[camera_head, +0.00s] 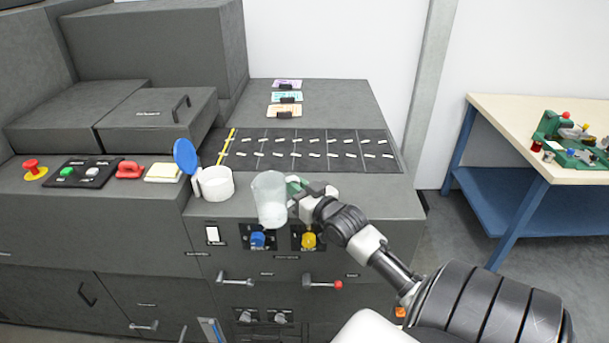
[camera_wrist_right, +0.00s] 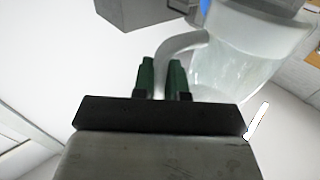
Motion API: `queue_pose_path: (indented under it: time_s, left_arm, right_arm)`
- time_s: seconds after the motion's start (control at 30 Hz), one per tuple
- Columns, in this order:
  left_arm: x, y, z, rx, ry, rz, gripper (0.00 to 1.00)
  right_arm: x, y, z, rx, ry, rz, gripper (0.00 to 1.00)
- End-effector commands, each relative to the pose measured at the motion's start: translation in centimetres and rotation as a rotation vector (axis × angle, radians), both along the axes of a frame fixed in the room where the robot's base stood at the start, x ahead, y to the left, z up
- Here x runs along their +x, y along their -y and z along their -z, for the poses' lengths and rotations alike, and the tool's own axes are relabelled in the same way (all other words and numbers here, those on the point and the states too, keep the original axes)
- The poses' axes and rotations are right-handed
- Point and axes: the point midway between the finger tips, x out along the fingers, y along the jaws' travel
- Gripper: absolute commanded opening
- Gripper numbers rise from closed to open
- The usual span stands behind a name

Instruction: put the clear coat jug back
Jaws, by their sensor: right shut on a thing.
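The clear coat jug (camera_head: 270,200) is a translucent, whitish vessel, roughly upright in the head view. It is in front of the machine's top front edge, above the blue and yellow knobs. My right gripper (camera_head: 299,190) is shut on its handle, at the jug's right side. In the right wrist view the green fingertips (camera_wrist_right: 162,77) close on the curved white handle, and the jug body (camera_wrist_right: 238,62) shows beside them. Whether its underside touches anything is hard to tell. My left gripper is not in view.
A white round cup (camera_head: 216,184) with a raised blue lid (camera_head: 186,156) stands left of the jug on the machine top. Behind lies a dark slotted panel (camera_head: 310,148). A red stop button (camera_head: 34,168) is far left. A workbench (camera_head: 540,110) stands right.

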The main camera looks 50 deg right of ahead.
Motion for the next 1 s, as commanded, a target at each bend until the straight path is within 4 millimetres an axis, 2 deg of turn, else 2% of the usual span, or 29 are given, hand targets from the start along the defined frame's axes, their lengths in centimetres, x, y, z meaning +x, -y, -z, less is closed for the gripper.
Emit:
queue_pose_path:
  time_s: [0.27, 0.6, 0.8, 1.0]
  left_arm:
    - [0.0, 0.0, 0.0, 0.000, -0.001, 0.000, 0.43]
    - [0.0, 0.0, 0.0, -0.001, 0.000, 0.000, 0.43]
    - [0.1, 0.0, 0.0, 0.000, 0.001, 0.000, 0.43]
    - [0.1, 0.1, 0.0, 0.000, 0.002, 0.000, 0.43]
  right_arm:
    - [-2.7, -6.6, 0.3, 0.006, 0.003, -0.031, 0.00]
    - [-7.5, -18.4, 1.1, 0.008, 0.001, -0.090, 0.00]
    - [-9.3, -23.0, 1.4, 0.004, 0.001, -0.113, 0.00]
    - [-10.5, -26.0, 1.6, 0.002, 0.002, -0.129, 0.00]
